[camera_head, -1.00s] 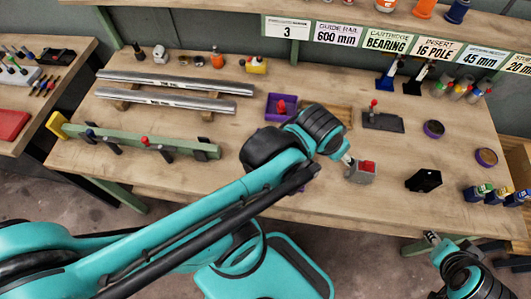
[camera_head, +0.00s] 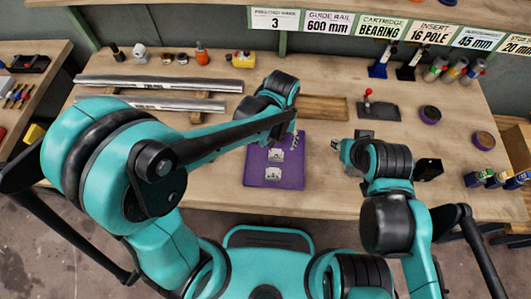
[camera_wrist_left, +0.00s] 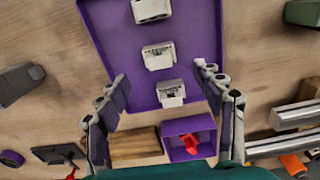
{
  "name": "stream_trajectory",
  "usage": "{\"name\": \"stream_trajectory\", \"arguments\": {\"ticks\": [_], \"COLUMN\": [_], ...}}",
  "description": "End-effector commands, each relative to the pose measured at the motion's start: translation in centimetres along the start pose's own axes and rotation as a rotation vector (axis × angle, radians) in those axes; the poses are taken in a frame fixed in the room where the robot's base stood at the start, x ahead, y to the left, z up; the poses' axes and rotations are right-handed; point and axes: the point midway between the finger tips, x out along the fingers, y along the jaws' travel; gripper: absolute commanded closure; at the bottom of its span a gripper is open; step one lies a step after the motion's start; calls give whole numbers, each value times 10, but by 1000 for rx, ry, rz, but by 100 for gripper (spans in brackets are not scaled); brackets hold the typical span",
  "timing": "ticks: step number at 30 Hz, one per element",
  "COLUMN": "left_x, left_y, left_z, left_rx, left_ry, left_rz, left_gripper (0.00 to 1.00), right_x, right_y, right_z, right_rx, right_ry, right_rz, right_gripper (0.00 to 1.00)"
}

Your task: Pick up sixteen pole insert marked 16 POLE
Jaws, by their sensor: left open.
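A flat purple tray (camera_head: 285,181) lies near the front middle of the bench. Light grey inserts sit on it: a near one (camera_head: 272,174) and one behind it (camera_head: 276,155). The left wrist view shows three inserts in a row: far (camera_wrist_left: 151,10), middle (camera_wrist_left: 159,56) and close (camera_wrist_left: 170,94). Their markings are too small to read, so I cannot tell which says 16 POLE. My left gripper (camera_head: 295,141) is over the tray's back right part. Its fingers (camera_wrist_left: 161,78) are spread, with nothing between them gripped. My right gripper (camera_head: 338,145) is right of the tray; its opening is unclear.
A purple box (camera_wrist_left: 202,142) with a red piece and a wooden tray (camera_wrist_left: 136,145) lie beside the purple tray. Metal rails (camera_head: 155,83) lie at the back left. A black block (camera_head: 428,169) stands at the right. Bench front left is clear.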

Motion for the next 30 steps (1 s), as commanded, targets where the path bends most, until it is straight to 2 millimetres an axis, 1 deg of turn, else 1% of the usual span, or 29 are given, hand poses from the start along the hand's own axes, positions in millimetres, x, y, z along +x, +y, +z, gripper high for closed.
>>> {"name": "stream_trajectory", "arguments": {"ticks": [1,7,12,15,22,23,24,26,27,28,29,30], "left_x": [9,27,55,66,66,66,66,66,66,66,66,66], "left_y": [0,-1,-2,-2,-2,-2,-2,-2,-2,-2,-2,-2], "left_z": [0,1,4,4,4,4,4,4,4,4,4,4], "left_rx": [0,0,0,0,0,0,0,0,0,0,0,0], "left_ry": [0,1,2,2,3,3,3,3,3,3,3,3], "left_rz": [0,1,1,2,3,3,3,3,3,2,2,2], "left_gripper": [33,33,33,33,33,38,49,64,75,83,86,86], "right_x": [4,12,25,29,28,28,28,28,28,28,28,28], "right_y": [0,0,0,0,0,0,0,0,0,0,0,0], "right_z": [3,9,18,21,20,20,20,20,20,20,20,20], "right_rx": [0,0,0,0,0,0,0,0,0,0,0,0], "right_ry": [0,0,0,0,0,0,0,0,0,0,0,0], "right_rz": [0,0,0,0,0,0,0,0,0,0,0,0], "right_gripper": [66,66,66,66,66,66,66,66,66,66,66,66]}}
